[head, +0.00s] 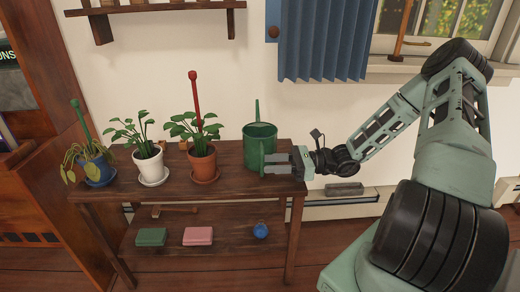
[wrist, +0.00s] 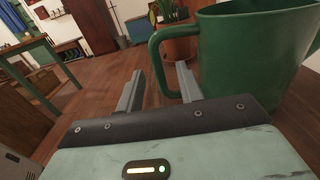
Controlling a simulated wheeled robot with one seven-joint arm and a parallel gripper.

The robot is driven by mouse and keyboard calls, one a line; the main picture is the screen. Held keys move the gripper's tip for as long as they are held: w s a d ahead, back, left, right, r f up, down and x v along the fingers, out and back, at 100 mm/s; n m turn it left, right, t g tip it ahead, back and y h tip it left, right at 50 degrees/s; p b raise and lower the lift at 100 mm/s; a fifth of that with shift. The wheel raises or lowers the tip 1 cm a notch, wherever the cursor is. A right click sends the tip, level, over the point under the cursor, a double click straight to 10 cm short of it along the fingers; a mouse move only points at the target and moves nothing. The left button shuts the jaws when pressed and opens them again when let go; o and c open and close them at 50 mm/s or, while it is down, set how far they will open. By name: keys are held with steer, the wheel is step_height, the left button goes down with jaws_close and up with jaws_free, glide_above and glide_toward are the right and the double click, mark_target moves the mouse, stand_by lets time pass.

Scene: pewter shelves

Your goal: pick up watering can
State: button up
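The green watering can (head: 262,134) stands upright at the right end of the wooden table (head: 232,170). My gripper (head: 266,164) is at the can's near right side, level with its lower part. In the wrist view the can (wrist: 258,50) fills the upper right, with its loop handle (wrist: 156,62) facing left. My gripper (wrist: 159,68) is open, its two fingers apart. The handle's outer bar shows in the gap between the fingertips, and the right finger covers part of the handle's lower end. I cannot tell whether either finger touches it.
A terracotta pot plant (head: 202,164), a white pot plant (head: 150,164) and a blue pot plant (head: 97,170) stand left of the can. The lower shelf holds a green block (head: 151,237), a pink block (head: 198,236) and a blue ball (head: 261,231).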

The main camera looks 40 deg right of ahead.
steer(key=b+x, duration=0.2)
steer(key=x, duration=0.3)
steer(key=shift+a, duration=0.1)
steer(key=shift+c, duration=0.4)
jaws_close()
steer(key=shift+r, duration=0.1)
stand_by(0.8)
